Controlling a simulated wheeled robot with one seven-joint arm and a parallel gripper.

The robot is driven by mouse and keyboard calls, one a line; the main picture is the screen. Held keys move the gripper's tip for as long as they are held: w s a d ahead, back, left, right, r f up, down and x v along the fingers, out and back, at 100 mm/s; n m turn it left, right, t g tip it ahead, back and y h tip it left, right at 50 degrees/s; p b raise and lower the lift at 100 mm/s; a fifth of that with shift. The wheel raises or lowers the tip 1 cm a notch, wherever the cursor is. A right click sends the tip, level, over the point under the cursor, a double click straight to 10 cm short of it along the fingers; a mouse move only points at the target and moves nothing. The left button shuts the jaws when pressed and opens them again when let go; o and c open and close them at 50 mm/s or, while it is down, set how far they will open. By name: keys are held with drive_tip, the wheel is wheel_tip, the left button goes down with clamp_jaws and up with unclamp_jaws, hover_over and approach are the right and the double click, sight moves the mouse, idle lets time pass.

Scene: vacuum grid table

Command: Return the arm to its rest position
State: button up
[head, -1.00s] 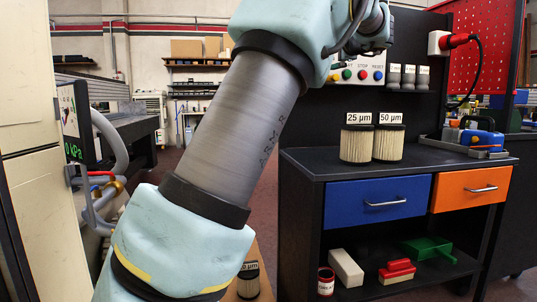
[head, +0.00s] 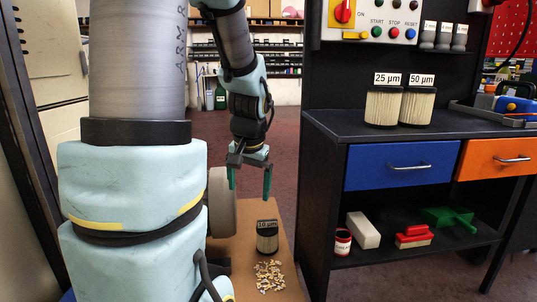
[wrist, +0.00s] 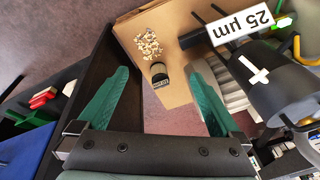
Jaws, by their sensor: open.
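My gripper (head: 250,182) hangs at the end of my bent arm in the head view, fingers pointing down. Its two green fingers stand well apart with nothing between them. In the wrist view the open fingers (wrist: 155,108) frame the floor, the board and a small filter below. The gripper is left of the black workbench, above and apart from the brown board (head: 287,245). My large upper arm fills the left of the head view.
A filter labelled 10 µm (head: 267,236) stands on the board beside scattered pale pellets (head: 269,277). The black workbench (head: 330,125) on the right bears filters marked 25 µm (head: 383,105) and 50 µm (head: 417,105). Red floor shows between bench and arm.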

drive_tip(key=s+a+f+n+g, duration=0.1)
drive_tip(key=s+a+f+n, duration=0.2)
drive_tip(key=s, duration=0.7)
wheel_tip(320, 180, up, 27)
drive_tip(key=w+d+p, duration=0.1)
drive_tip(key=p, duration=2.6)
drive_tip(key=shift+h+p, duration=0.3)
drive_tip(key=shift+h, duration=0.1)
